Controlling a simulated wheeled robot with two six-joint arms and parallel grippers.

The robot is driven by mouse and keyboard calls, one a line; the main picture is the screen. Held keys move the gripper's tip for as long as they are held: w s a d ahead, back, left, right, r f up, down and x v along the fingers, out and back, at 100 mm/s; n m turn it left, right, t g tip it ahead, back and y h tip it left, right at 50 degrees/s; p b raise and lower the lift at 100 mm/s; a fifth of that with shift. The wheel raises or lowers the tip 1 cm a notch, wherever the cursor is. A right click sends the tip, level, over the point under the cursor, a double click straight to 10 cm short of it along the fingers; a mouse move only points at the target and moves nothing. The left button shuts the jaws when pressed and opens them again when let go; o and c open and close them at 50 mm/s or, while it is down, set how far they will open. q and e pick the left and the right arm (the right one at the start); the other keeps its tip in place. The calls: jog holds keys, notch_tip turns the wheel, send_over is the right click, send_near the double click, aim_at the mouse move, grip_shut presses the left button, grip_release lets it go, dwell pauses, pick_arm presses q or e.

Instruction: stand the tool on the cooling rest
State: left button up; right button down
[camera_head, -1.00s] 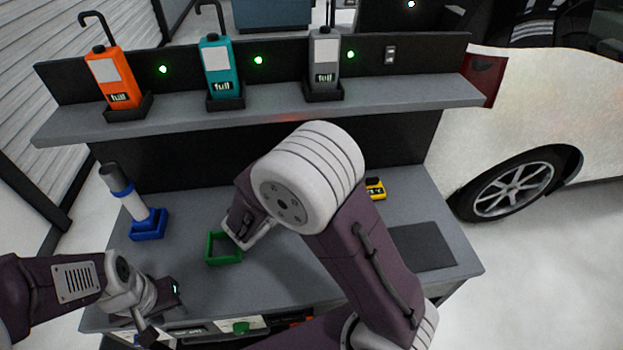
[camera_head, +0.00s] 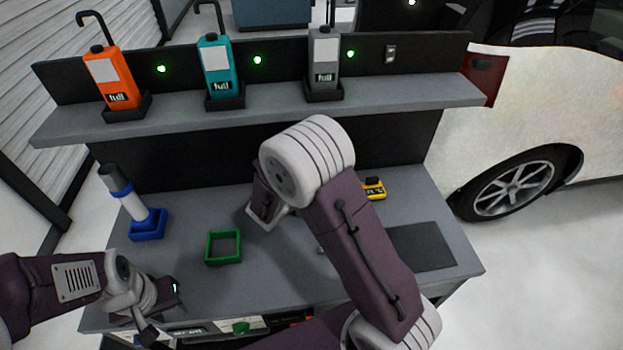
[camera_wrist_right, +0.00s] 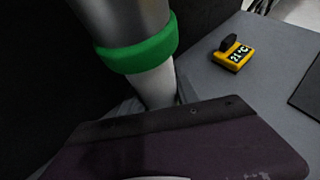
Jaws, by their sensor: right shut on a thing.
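A tool with a green band (camera_wrist_right: 140,55), a dark upper body and a pale handle (camera_wrist_right: 158,90) is in my right gripper (camera_wrist_right: 160,105) in the right wrist view. In the head view my right gripper (camera_head: 264,215) is over the bench, right of an empty green square frame (camera_head: 223,247); my arm hides the held tool there. I cannot tell whether this frame or the dark flat pad (camera_head: 422,247) at the bench's right is the cooling rest. My left gripper (camera_head: 165,297) is low at the front left, its jaws unclear.
A blue-banded tool (camera_head: 131,195) stands in a blue holder (camera_head: 148,226) at the bench's left. A yellow thermometer (camera_head: 373,189) reads 21°C in the wrist view. Orange (camera_head: 108,78), teal (camera_head: 217,68) and grey (camera_head: 324,57) units marked "full" stand on the shelf (camera_head: 270,101).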

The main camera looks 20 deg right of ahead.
pick_arm(q)
jog(key=shift+s+f, duration=0.1)
pick_arm(e)
jog(key=c, duration=0.9)
grip_release()
jog(key=shift+s, duration=0.1)
